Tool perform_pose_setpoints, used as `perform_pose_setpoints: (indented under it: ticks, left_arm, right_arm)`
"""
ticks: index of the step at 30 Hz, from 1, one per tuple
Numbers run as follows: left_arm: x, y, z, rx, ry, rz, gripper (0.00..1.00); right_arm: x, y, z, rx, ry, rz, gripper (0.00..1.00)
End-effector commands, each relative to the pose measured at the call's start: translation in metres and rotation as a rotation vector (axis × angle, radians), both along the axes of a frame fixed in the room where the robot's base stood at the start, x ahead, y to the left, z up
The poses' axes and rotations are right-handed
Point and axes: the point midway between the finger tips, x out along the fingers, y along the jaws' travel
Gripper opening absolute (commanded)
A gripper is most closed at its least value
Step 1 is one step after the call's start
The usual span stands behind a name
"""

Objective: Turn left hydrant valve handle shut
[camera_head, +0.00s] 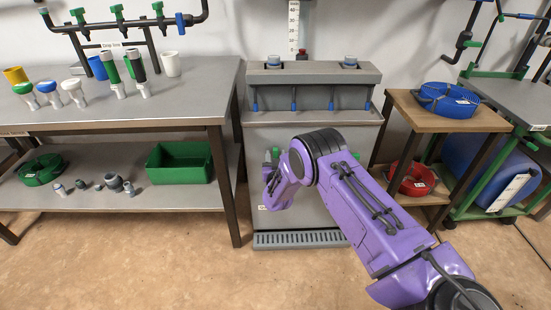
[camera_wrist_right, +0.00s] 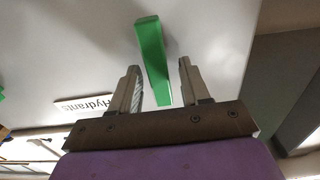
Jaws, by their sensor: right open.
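A green hydrant valve handle (camera_wrist_right: 151,58) sits on the pale front panel of the grey cabinet (camera_head: 300,132). In the right wrist view it lies between the two fingers of my right gripper (camera_wrist_right: 160,82), which are open with a gap on both sides. In the head view a green handle (camera_head: 275,152) shows just above my right gripper (camera_head: 268,178), at the left of the cabinet front. My purple right arm hides much of the cabinet front. My left gripper is not in view.
A "Hydrants" label (camera_wrist_right: 85,107) is on the panel beside the handle. Another green piece (camera_wrist_right: 1,93) shows at the left edge of the wrist view. A workbench (camera_head: 190,105) stands left, a wooden stand (camera_head: 460,122) right. A grey floor grate (camera_head: 300,239) lies below.

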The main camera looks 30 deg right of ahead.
Motion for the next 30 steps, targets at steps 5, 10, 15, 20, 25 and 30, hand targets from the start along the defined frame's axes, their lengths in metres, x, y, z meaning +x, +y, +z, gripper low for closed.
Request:
perform_pose_setpoints:
  ticks: [5, 10, 15, 20, 25, 30]
  left_arm:
    - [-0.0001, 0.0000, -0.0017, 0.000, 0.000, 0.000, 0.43]
    - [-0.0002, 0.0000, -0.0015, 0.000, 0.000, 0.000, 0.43]
    - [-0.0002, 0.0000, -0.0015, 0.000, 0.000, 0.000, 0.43]
    - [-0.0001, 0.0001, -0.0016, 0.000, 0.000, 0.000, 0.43]
    - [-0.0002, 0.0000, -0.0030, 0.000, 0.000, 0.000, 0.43]
    - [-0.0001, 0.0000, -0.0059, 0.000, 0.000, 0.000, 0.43]
  right_arm:
    - [0.0070, -0.0045, 0.0000, 0.001, 0.001, 0.000, 0.46]
    - [0.0068, -0.0043, 0.0000, 0.001, 0.001, 0.001, 0.46]
    - [0.0066, -0.0042, -0.0001, 0.001, 0.001, 0.001, 0.00]
    - [0.0065, -0.0042, -0.0003, 0.004, 0.000, 0.000, 0.00]
    - [0.0061, -0.0048, -0.0009, 0.033, -0.018, 0.000, 0.00]
    - [0.0053, -0.0061, -0.0016, 0.108, -0.064, -0.002, 0.00]
